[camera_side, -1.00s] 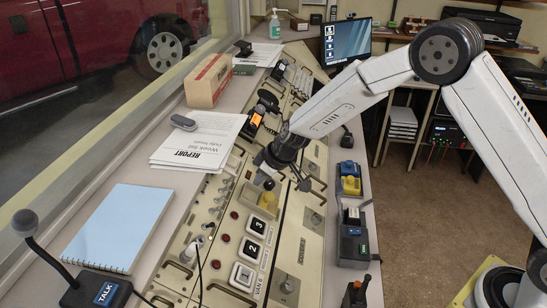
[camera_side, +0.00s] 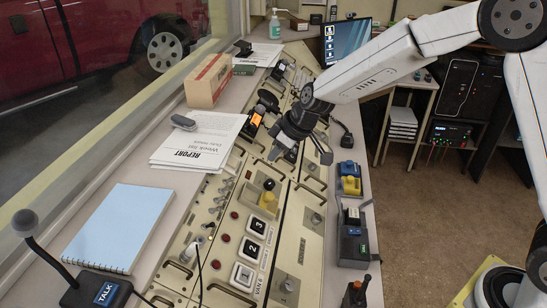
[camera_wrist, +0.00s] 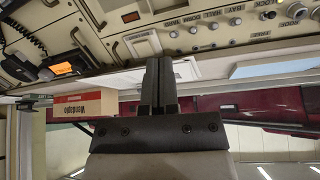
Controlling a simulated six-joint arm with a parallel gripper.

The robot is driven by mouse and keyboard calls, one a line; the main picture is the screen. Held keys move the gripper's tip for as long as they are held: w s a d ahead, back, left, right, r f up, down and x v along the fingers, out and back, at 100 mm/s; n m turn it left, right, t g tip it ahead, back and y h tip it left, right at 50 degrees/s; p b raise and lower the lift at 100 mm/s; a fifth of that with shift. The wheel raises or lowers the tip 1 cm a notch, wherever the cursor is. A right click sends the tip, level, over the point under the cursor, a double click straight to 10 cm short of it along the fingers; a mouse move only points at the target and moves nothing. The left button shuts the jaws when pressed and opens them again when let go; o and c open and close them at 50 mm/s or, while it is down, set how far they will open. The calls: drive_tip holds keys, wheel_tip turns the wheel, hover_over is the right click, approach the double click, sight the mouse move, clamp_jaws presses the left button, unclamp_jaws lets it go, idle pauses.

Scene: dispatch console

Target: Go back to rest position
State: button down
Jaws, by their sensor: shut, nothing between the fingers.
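My gripper (camera_side: 297,140) hangs above the beige dispatch console (camera_side: 305,235) in the side view, over its middle section. In the wrist view my gripper (camera_wrist: 158,62) shows its two dark fingers close together with nothing between them. Below it in the side view is a black-knobbed lever with a yellow base (camera_side: 268,193), standing apart from the fingers.
A cardboard box (camera_side: 208,82), report papers (camera_side: 190,150) and a notebook (camera_side: 118,225) lie along the window side. A talk microphone (camera_side: 97,292) stands at the front left. A monitor (camera_side: 346,40) is at the back. Open floor lies to the right.

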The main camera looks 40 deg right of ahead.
drive_tip(key=shift+s+r, duration=0.1)
drive_tip(key=shift+r, duration=0.05)
drive_tip(key=s+d+f+m+g+h, duration=0.1)
drive_tip(key=s+d+m, duration=0.2)
drive_tip(key=s, duration=0.9)
drive_tip(key=s+d+f+m+g+h, duration=0.1)
drive_tip(key=s+d+f+m+h, duration=0.1)
drive_tip(key=s+d, duration=0.5)
drive_tip(key=s+m, duration=0.1)
drive_tip(key=s, duration=0.4)
drive_tip(key=shift+d+f+m, duration=0.3)
drive_tip(key=shift+d, duration=0.05)
